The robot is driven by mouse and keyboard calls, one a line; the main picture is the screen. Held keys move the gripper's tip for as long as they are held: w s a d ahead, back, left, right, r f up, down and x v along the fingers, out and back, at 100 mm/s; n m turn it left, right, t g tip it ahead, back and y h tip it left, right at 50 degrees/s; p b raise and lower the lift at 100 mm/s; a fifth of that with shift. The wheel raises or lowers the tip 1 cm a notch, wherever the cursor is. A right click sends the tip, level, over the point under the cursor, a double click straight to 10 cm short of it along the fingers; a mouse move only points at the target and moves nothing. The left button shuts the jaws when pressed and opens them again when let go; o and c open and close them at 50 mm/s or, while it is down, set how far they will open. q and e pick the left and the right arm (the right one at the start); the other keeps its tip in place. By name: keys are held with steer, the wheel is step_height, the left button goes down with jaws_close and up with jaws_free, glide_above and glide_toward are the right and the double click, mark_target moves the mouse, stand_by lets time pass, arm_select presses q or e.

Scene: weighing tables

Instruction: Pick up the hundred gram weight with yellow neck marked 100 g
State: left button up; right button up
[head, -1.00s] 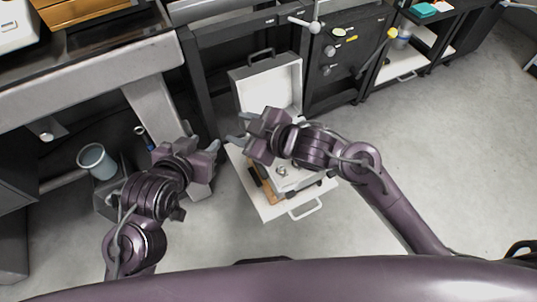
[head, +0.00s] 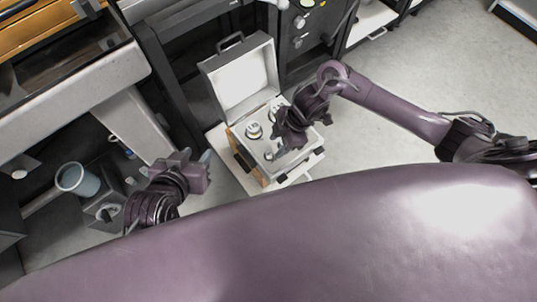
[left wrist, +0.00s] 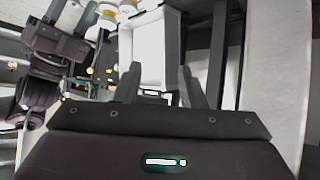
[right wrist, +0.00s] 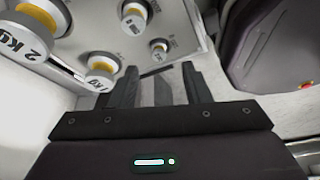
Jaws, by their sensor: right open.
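Several silver weights with yellow necks sit in an open case (head: 237,78). In the right wrist view I see one marked 2 kg (right wrist: 40,28), one marked 1 kg (right wrist: 101,68), a smaller one (right wrist: 134,17) and the smallest visible weight (right wrist: 158,48). The labels of these last two are too small to read, so I cannot confirm which is 100 g. My right gripper (head: 282,150) is over the case, open and empty; its fingers (right wrist: 158,86) point toward the smallest visible weight, apart from it. My left gripper (head: 207,160) is open and empty, left of the case.
The case's raised lid (left wrist: 153,55) stands behind the weights. Dark cabinets (head: 310,30) stand behind the case. Open floor lies to the right.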

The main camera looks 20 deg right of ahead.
mark_target(269, 154)
steer(key=shift+b+x, duration=0.65)
steer(key=shift+x, duration=0.55)
steer(key=b+x, duration=0.1)
steer(key=x, duration=0.1)
steer(key=shift+a+f, duration=0.25)
steer(key=shift+f, duration=0.15)
arm_select(q)
steer(key=w+r+t+h, duration=0.2)
steer(key=r+t, duration=0.3)
steer(key=r, duration=0.4)
steer(key=w+r+t+h, duration=0.1)
steer(key=w+r+t, duration=0.3)
steer(key=r, duration=0.6)
steer(key=shift+d+r+t+h, duration=0.15)
steer(key=shift+d+t+h, duration=0.1)
steer(key=shift+t+h, duration=0.2)
steer(key=shift+w, duration=0.1)
arm_select(e)
steer(key=shift+c, duration=0.4)
jaws_close()
